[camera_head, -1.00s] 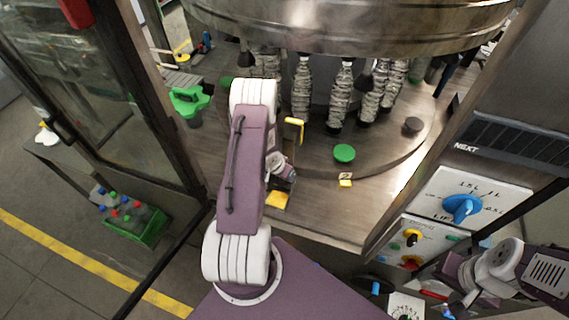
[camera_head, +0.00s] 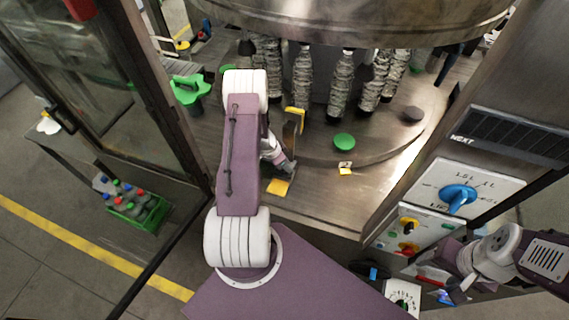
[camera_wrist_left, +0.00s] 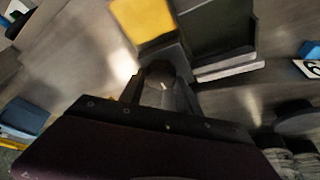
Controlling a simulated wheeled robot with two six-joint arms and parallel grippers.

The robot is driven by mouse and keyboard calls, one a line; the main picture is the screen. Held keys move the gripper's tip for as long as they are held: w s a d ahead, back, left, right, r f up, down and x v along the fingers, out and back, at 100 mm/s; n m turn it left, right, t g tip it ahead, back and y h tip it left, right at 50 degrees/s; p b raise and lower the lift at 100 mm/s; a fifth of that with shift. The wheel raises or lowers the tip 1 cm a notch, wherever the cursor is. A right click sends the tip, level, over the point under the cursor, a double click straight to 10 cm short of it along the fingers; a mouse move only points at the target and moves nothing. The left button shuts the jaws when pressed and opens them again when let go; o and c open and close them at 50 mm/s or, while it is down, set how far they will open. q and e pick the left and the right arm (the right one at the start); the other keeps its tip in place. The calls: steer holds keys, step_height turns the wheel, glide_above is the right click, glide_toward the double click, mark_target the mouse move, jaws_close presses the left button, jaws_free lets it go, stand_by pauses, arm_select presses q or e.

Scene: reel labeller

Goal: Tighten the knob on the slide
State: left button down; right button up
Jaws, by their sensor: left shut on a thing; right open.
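The knob (camera_wrist_left: 160,72) is a dark round piece in the left wrist view, at the foot of a dark block with a yellow pad (camera_wrist_left: 143,18). I take that block to be the slide (camera_wrist_left: 215,28). My left gripper (camera_wrist_left: 162,88) is shut on the knob, and its fingers hide part of it. In the head view my left gripper (camera_head: 289,167) is small and low over the machine's deck, between a yellow-topped bracket (camera_head: 295,117) and a flat yellow piece (camera_head: 277,187). The knob cannot be made out there. My right gripper (camera_head: 452,290) is open near the control panel's lower edge.
A round metal carousel (camera_head: 345,22) with several ribbed columns hangs over the deck (camera_head: 320,205). A green disc (camera_head: 344,141) lies right of my left gripper. A panel with a blue dial (camera_head: 458,197) stands at right. A green bottle crate (camera_head: 150,215) is at left.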

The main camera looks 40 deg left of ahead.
arm_select(q)
steer(key=c, duration=0.9)
jaws_free()
steer(key=shift+o, duration=0.2)
